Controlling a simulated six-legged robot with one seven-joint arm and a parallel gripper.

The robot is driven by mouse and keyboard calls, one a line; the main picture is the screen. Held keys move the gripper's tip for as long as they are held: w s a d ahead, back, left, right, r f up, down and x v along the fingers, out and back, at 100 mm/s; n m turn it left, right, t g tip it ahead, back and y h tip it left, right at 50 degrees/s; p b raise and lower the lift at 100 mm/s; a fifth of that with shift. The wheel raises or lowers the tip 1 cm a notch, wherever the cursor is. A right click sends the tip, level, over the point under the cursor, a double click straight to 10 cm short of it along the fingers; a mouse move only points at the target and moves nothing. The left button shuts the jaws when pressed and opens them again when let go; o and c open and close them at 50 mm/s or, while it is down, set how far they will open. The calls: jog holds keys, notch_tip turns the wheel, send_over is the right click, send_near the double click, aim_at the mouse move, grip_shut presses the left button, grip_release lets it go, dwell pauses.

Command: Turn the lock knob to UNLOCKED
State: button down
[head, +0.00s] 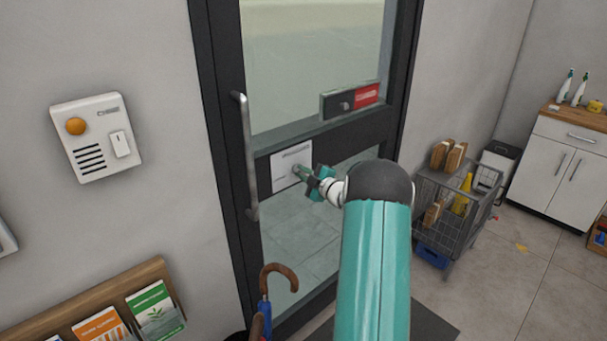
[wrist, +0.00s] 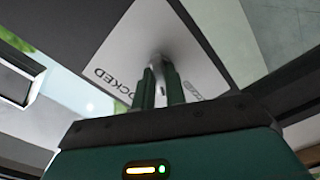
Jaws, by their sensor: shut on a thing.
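The lock plate (head: 285,168) is a white square on the dark crossbar of the glass door, right of the door handle. In the wrist view the plate (wrist: 125,57) carries printed words; one reads in part "OCKED", and the other is too small and partly hidden to read. The lock knob (wrist: 157,66) is a small metal piece at the plate's middle, mostly hidden by the fingers. My gripper (head: 302,171) reaches the plate from the right, and its green fingers (wrist: 159,88) are shut on the knob. Which word the knob points to cannot be told.
A long vertical door handle (head: 247,155) stands left of the plate. A red and black sign (head: 350,100) is above. An umbrella (head: 266,308) stands below left.

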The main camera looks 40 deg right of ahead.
jog(key=m, duration=1.1)
jog(key=shift+m, duration=0.4)
dwell(0.3)
jog(key=c, duration=1.4)
grip_release()
jog(key=shift+c, duration=0.2)
jog(key=s, duration=1.3)
jog(key=shift+s+d, duration=0.2)
jog(key=shift+s, duration=0.2)
